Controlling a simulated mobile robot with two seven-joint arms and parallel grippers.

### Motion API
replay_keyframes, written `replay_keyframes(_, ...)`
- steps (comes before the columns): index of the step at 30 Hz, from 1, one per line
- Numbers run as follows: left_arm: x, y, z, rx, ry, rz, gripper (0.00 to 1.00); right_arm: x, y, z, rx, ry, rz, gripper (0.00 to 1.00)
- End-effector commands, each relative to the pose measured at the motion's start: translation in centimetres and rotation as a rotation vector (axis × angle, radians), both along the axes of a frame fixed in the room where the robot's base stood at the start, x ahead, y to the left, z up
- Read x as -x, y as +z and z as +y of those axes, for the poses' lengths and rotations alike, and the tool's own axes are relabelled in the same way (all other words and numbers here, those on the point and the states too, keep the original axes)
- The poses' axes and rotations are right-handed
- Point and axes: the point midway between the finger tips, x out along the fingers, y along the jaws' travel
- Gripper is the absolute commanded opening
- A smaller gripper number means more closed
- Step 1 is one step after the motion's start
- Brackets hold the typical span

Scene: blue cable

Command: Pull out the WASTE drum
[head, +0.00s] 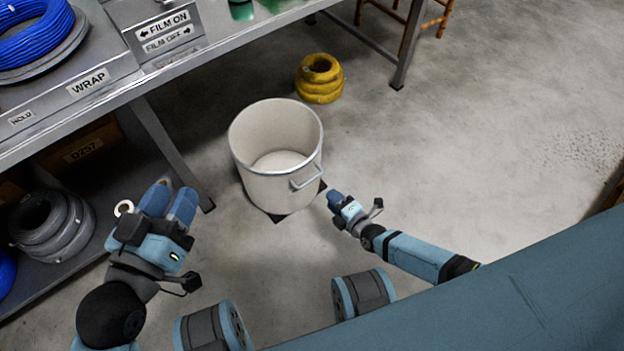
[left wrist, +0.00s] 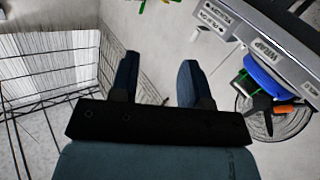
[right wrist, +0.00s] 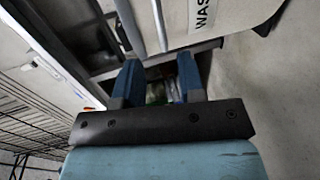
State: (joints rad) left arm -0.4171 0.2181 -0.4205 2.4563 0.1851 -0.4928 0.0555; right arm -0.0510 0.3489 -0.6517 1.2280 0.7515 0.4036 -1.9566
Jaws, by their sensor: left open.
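The WASTE drum (head: 252,178) is an open, cream-white drum standing upright on the floor in the head view. It looks empty, and a grey handle (head: 306,180) is on its near right side. In the right wrist view the drum (right wrist: 235,15) shows at the upper right with part of its lettering. My right gripper (head: 334,198) is just right of the drum, below handle height in the picture; its fingers (right wrist: 158,80) are apart and empty. My left gripper (head: 168,200) is left of the drum near the bench, open and empty (left wrist: 158,80).
A steel bench (head: 240,32) with a leg (head: 172,150) runs behind and left of the drum. A yellow coil (head: 320,80) lies on the floor behind it. Black coils (head: 50,225) sit on the lower shelf. Floor to the right is clear.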

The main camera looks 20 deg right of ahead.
Motion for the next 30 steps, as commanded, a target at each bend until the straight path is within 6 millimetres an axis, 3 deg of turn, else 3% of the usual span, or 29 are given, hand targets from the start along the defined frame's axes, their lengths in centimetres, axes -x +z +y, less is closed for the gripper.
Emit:
replay_keyframes(4,-0.2,-2.2,0.1,-0.039,-0.017,0.020,0.43,-3.3,-1.1,1.1,-0.002,-0.001,-0.005,0.36)
replay_keyframes(15,-1.9,-1.6,1.1,-0.152,-0.003,-0.180,0.43,-9.1,-2.3,3.3,-0.001,0.000,-0.002,0.36)
replay_keyframes(28,-2.2,-1.1,1.3,-0.174,0.001,-0.220,0.43,-10.1,-2.2,3.6,0.000,0.000,-0.001,0.36)
replay_keyframes(29,-2.2,-1.1,1.3,-0.174,0.001,-0.220,0.43,-10.1,-2.2,3.6,0.000,0.000,-0.001,0.34)
replay_keyframes(30,-2.2,-1.1,1.3,-0.173,0.001,-0.220,0.43,-10.1,-2.2,3.6,0.000,0.000,-0.001,0.25)
